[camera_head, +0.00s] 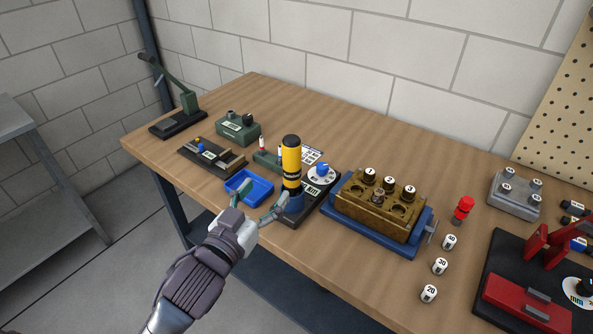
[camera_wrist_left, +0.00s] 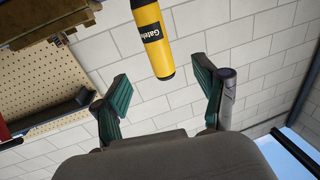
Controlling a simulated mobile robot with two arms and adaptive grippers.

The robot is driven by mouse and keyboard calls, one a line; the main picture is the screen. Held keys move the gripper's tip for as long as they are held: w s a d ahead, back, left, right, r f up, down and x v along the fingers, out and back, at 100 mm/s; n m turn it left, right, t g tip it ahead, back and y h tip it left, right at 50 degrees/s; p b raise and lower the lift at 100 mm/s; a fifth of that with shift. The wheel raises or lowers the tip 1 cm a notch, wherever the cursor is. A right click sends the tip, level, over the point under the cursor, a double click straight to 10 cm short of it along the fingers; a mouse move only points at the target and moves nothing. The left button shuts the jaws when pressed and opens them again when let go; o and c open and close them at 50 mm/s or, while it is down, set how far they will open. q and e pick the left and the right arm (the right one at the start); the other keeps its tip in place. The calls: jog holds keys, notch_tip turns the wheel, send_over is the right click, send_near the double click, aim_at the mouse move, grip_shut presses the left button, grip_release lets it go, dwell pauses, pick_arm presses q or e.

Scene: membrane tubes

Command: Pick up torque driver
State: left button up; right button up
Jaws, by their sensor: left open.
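The torque driver (camera_head: 291,165) has a yellow body, a black cap and a dark label band. My left gripper (camera_head: 260,198) is open and empty, reaching in low from the front left; one finger shows close to the driver's holder. In the left wrist view the driver (camera_wrist_left: 154,40) appears between the lines of the two spread fingers (camera_wrist_left: 162,80), mostly beyond their tips. I cannot tell whether a finger touches the holder. My right gripper does not show.
A blue tray (camera_head: 245,188) lies just left of the driver. A white dial (camera_head: 322,177) and a brass block in a blue vise (camera_head: 378,205) stand to the right. Several white numbered caps (camera_head: 440,265) and a red-and-black press (camera_head: 530,290) are farther right. Green fixtures (camera_head: 238,128) stand behind.

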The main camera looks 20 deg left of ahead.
aim_at(287, 165)
pick_arm(q)
jog(key=w, duration=0.4)
jog(key=w+d+p, duration=0.1)
jog(key=w, duration=0.1)
jog(key=shift+w, duration=0.2)
jog(key=w, duration=0.2)
jog(key=w+d+p, duration=0.1)
jog(key=w, duration=0.1)
jog(key=shift+w+r, duration=0.1)
jog(key=shift+w+d, duration=0.1)
jog(key=shift+w, duration=0.35)
jog(key=c, duration=1.3)
grip_shut()
